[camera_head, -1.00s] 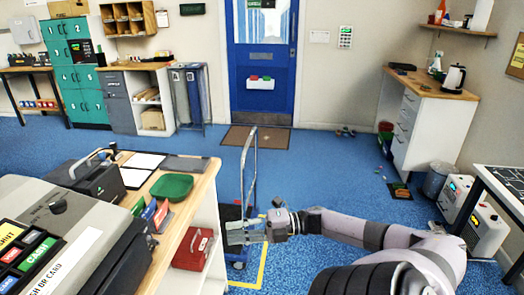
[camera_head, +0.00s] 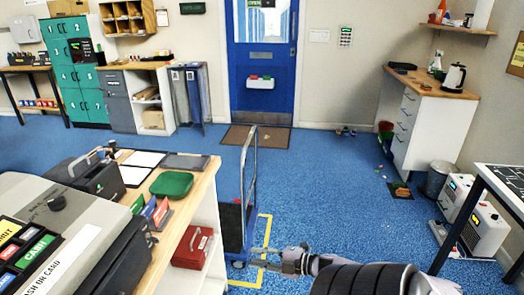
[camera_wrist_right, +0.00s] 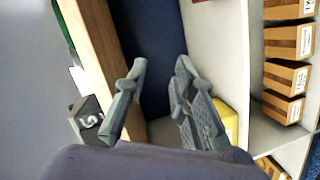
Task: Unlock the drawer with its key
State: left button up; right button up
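I cannot make out a key in either view. Grey drawers (camera_head: 118,103) stand at the back left, and a white drawer unit (camera_head: 405,120) stands under the wooden worktop at the right; no lock is clear on either. My right gripper (camera_head: 256,257) is low beside the shop counter, near the trolley. In the right wrist view its two fingers (camera_wrist_right: 159,68) are apart with nothing visible between them. My left gripper is not in view.
The wooden counter (camera_head: 205,185) at left holds a green tray (camera_head: 172,185) and a till. A red box (camera_head: 193,247) sits on its shelf. A trolley (camera_head: 233,215) stands beside it. Cartons (camera_wrist_right: 288,42) fill shelves in the wrist view. The blue floor (camera_head: 320,180) is mostly clear.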

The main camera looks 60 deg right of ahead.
jog(key=shift+s+d+f+m+h, duration=0.1)
jog(key=shift+s+f+m+h, duration=0.15)
jog(key=shift+f, duration=0.4)
jog(key=shift+s+d+f+m+h, duration=0.15)
jog(key=shift+f+m, duration=0.1)
jog(key=shift+f, duration=0.35)
jog(key=shift+a, duration=0.1)
jog(key=s+a+f+m+g+h, duration=0.1)
jog(key=s+a+f+m+g, duration=0.2)
jog(key=f, duration=0.5)
jog(key=s+a+f+m+g+h, duration=0.1)
jog(key=s+a+f+m+h, duration=0.1)
jog(key=s+f, duration=0.4)
jog(key=s+a+f+m+g+h, duration=0.1)
jog(key=s+a+f+m+g, duration=0.15)
jog(key=f, duration=0.65)
jog(key=s+a+f+m+g, duration=0.1)
jog(key=s+a+f+g, duration=0.1)
jog(key=s+a+f, duration=0.2)
jog(key=s+a+f+m+g+y, duration=0.1)
jog(key=s+a+f, duration=0.4)
jog(key=a, duration=0.6)
jog(key=s+a+f+m+g, duration=0.2)
jog(key=s+a+f+g, duration=0.3)
jog(key=s+a, duration=0.2)
jog(key=shift+s+a+y, duration=0.35)
jog(key=shift+s+y, duration=0.05)
jog(key=shift+s, duration=0.15)
jog(key=shift+w, duration=0.1)
